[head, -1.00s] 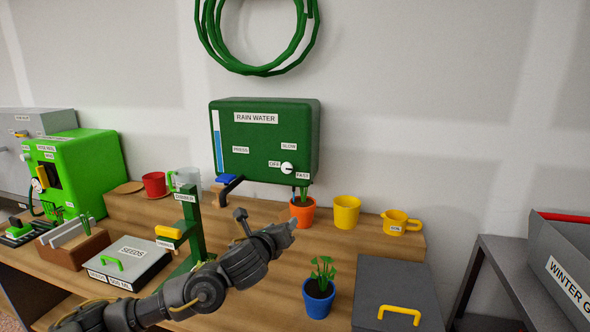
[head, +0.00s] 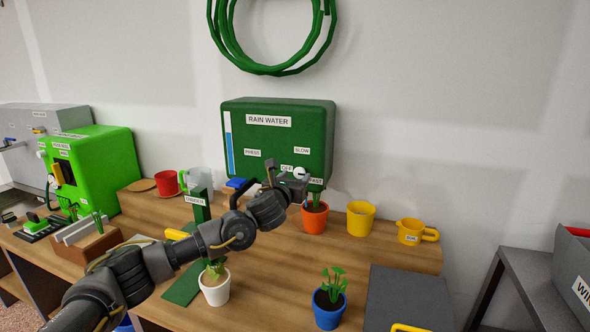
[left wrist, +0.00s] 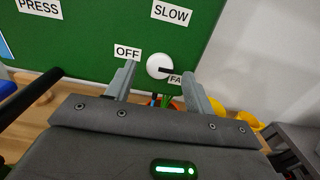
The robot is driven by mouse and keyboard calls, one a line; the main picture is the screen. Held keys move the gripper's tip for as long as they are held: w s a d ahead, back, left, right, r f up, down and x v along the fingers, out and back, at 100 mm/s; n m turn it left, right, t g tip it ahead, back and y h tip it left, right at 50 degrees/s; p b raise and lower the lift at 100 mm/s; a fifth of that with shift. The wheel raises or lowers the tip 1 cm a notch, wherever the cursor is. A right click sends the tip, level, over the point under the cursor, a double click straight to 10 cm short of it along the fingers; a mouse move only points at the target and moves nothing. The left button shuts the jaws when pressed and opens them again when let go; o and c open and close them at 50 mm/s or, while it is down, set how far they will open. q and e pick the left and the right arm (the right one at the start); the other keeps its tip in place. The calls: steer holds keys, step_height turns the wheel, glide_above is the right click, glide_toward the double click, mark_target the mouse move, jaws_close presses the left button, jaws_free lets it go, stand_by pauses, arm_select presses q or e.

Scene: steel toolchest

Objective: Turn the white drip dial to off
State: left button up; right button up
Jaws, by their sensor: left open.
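The white drip dial (head: 299,172) is on the front of the green RAIN WATER box (head: 278,137). It also shows in the left wrist view (left wrist: 158,64), where its black pointer points right, towards the FAST label (left wrist: 175,79). The OFF label (left wrist: 127,53) is left of the dial and the SLOW label (left wrist: 171,12) is above right. My left gripper (head: 297,184) is open, close to the box just below the dial. In the left wrist view its fingers (left wrist: 160,80) lie either side of the dial's lower part; contact cannot be told. My right gripper is not in view.
An orange pot (head: 314,218) stands just below the gripper, with a yellow pot (head: 360,219) and a yellow jug (head: 411,232) to its right. A blue-lever tap (head: 238,183) is left of the gripper. A blue pot (head: 328,308) stands in front.

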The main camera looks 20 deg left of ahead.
mark_target(299, 172)
arm_select(q)
steer(key=shift+w+d, duration=0.15)
steer(key=shift+w, duration=1)
steer(key=shift+w+p, duration=0.35)
steer(key=shift+w, duration=0.25)
